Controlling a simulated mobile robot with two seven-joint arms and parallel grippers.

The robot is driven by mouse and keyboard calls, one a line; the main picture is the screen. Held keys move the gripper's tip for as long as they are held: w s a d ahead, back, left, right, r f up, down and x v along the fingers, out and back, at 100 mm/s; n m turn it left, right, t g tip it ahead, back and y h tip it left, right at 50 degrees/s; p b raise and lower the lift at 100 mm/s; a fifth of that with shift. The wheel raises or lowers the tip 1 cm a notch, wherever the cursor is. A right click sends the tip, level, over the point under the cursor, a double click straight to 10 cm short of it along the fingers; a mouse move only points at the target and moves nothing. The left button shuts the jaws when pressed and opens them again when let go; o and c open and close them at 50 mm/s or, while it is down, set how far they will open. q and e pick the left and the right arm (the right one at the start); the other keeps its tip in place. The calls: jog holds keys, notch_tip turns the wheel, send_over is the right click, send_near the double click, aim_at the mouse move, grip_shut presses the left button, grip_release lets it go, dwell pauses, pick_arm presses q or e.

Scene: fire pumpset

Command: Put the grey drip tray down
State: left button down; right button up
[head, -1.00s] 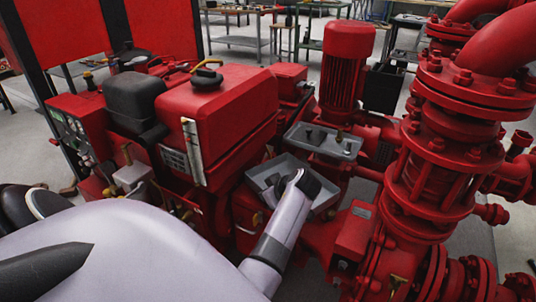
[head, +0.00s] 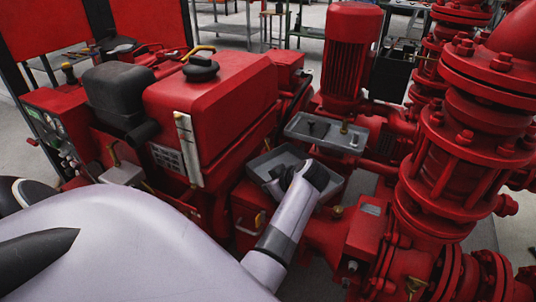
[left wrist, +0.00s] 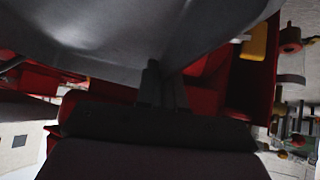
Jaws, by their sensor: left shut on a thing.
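The grey drip tray (head: 268,162) is a shallow rectangular tray beside the red engine. My left gripper (head: 291,175) reaches over it from the near side and is shut on it; the arm hides part of the tray. In the left wrist view the tray (left wrist: 150,35) fills the upper part as a large grey surface, with the dark fingers (left wrist: 161,85) against its edge. The tray is over a red box (head: 246,215) with a yellow handle. I cannot tell whether they touch. My right gripper is not in view.
A second grey tray (head: 330,139) with small parts on it is just behind. The red engine (head: 205,110) stands to the left, the upright red motor (head: 350,55) behind, and flanged red pipework (head: 450,150) to the right. Space around the tray is tight.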

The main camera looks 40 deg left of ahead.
pick_arm(q)
jog(key=shift+r, duration=0.1)
jog(key=c, duration=1.3)
grip_release()
jog(key=shift+f, duration=0.2)
jog(key=shift+o, duration=0.2)
jog(key=shift+r, duration=0.15)
